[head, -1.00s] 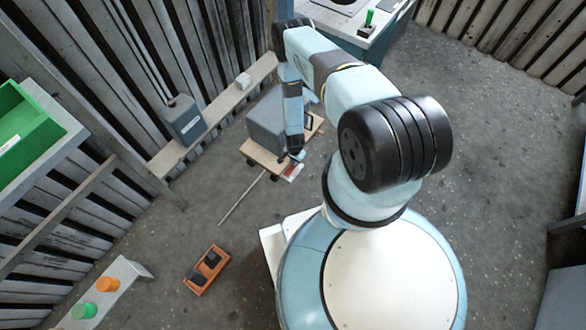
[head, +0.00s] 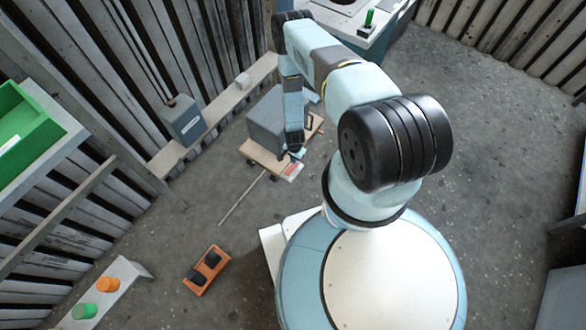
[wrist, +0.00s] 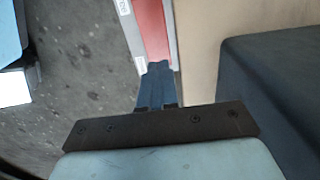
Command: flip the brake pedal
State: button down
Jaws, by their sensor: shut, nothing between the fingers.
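The brake pedal (head: 292,171) is a small red plate with pale edges at the near right edge of a wooden wheeled dolly (head: 258,154). In the wrist view the red pedal (wrist: 152,28) runs up from my fingertips, between pale side strips. My gripper (head: 297,154) points down at the dolly's edge, right by the pedal. In the wrist view my gripper's fingers (wrist: 158,72) are together with nothing between them, and their tips overlap the pedal's near end. I cannot tell whether they touch it.
A grey box (head: 268,122) stands on the dolly; its dark side (wrist: 270,90) fills the right of the wrist view. A thin rod (head: 241,199) reaches over the floor from the dolly. An orange unit with black pads (head: 207,270) lies nearby.

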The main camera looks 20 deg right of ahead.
aim_at(295, 165)
jog(key=shift+r, duration=2.15)
jog(key=shift+s, duration=0.1)
